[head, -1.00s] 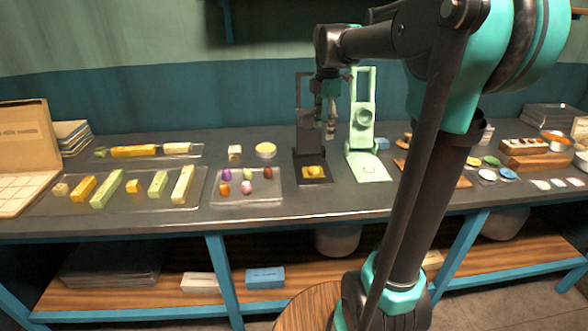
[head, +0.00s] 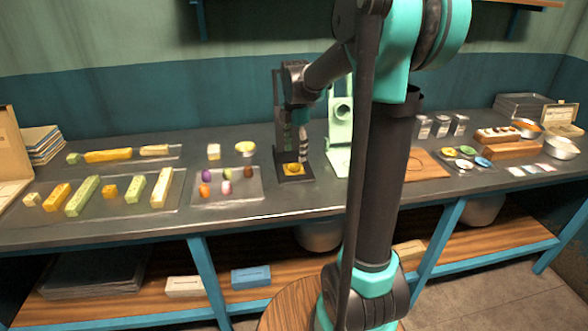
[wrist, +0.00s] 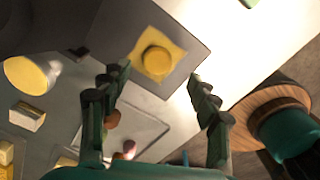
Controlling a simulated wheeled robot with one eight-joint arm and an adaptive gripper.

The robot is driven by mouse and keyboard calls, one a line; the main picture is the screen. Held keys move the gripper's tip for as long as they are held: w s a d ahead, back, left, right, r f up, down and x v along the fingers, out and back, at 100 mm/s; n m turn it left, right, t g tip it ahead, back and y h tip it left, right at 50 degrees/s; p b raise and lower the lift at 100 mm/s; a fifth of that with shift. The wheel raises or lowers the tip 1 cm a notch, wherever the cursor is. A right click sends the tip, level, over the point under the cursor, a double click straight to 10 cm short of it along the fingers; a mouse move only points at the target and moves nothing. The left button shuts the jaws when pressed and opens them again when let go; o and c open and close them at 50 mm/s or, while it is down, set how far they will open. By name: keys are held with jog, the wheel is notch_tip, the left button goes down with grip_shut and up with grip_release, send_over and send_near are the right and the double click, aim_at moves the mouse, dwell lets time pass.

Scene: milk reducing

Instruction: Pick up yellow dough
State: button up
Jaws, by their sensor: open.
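The yellow dough (head: 293,168) is a small rounded lump on a square yellow patch, lying on the black base of a dark press stand. In the wrist view the dough (wrist: 157,60) shows round and flat-topped, ahead of and between my fingertips. My gripper (wrist: 158,75) is open and empty, with its two fingers spread apart. In the head view my gripper (head: 303,145) hangs pointing down just above the dough, slightly to its right. I see no contact with the dough.
A pale green press (head: 340,135) stands just right of the dark stand (head: 279,115). A wooden board (head: 425,165) lies to the right.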

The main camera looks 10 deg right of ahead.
aim_at(294, 166)
jog(key=shift+w+a+f, duration=0.1)
jog(key=shift+a+f, duration=0.05)
jog(key=shift+f, duration=2.5)
jog(key=shift+c, duration=0.4)
jog(key=c, duration=1)
jog(key=shift+c, duration=0.2)
jog(key=shift+r, duration=0.15)
